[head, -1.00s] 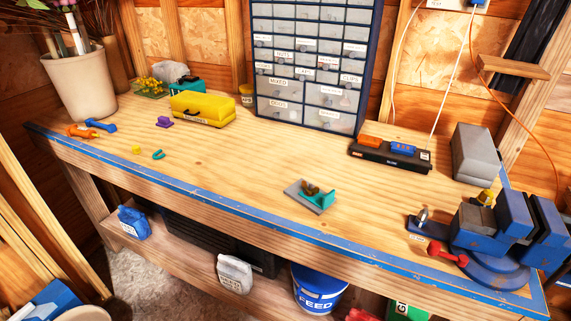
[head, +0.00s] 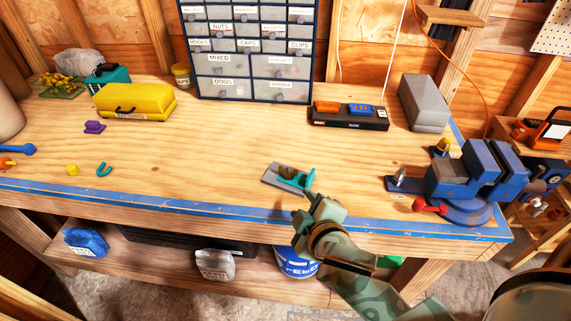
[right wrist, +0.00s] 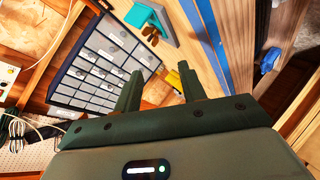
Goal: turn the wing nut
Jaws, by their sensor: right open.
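The wing nut (head: 288,172) is a small brown-brass piece at a teal bracket (head: 309,179) on a grey plate (head: 273,181) near the bench's front edge. In the right wrist view the wing nut (right wrist: 151,33) shows beyond the fingers, beside the teal bracket (right wrist: 164,24). My right gripper (head: 312,200) is just in front of the plate and partly overlaps its near side in the head view. In the right wrist view its two fingers (right wrist: 160,70) are apart with nothing held between them. My left gripper is not in view.
A blue vise (head: 465,177) with a red handle stands at the right. A black strip (head: 348,117) with orange and blue pieces and a grey block (head: 424,102) lie behind. A yellow case (head: 135,103) is at the left. The bench around the plate is clear.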

